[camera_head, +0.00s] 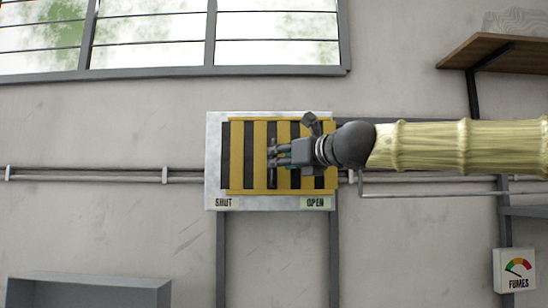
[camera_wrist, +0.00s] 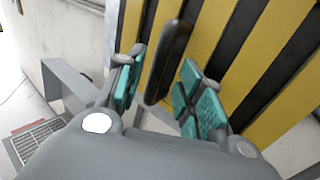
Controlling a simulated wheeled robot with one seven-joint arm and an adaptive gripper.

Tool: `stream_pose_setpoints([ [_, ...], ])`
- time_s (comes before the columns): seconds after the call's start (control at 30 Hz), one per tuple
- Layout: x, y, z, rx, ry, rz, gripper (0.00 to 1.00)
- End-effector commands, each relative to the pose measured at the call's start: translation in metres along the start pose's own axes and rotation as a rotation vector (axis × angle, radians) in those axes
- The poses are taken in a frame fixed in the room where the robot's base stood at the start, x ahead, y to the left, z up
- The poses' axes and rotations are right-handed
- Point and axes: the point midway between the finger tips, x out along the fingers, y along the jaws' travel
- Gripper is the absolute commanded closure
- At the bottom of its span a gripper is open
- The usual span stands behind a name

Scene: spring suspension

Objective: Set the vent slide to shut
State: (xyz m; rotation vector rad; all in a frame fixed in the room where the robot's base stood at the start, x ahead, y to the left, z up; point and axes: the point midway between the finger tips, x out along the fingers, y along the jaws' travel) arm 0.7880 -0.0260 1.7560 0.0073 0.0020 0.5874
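The vent slide (camera_head: 262,185) is a panel of upright yellow bars on a pale wall plate (camera_head: 213,160), with dark gaps showing between the bars. "SHUT" is printed at the plate's lower left and "OPEN" at its lower right, on a greenish patch. A dark upright handle (camera_wrist: 170,62) stands out from the slide. My gripper (camera_wrist: 163,92) is open, with one teal-padded finger on each side of the handle; gaps show between pads and handle. In the head view my gripper (camera_head: 280,155) reaches in from the right and covers part of the slide.
A fumes gauge (camera_head: 514,270) hangs at the lower right, below a wooden shelf (camera_head: 495,50). Pipes (camera_head: 100,175) run along the wall at vent height. A grey box-like unit (camera_head: 90,290) stands at the lower left. The wall left of the vent is otherwise clear.

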Motion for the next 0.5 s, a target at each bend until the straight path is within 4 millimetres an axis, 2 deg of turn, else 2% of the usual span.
stream_pose_setpoints([
  [0.2,0.030,0.001,0.001,0.001,0.001,0.002,0.63],
  [0.5,0.043,0.001,0.000,0.000,0.000,0.002,0.63],
])
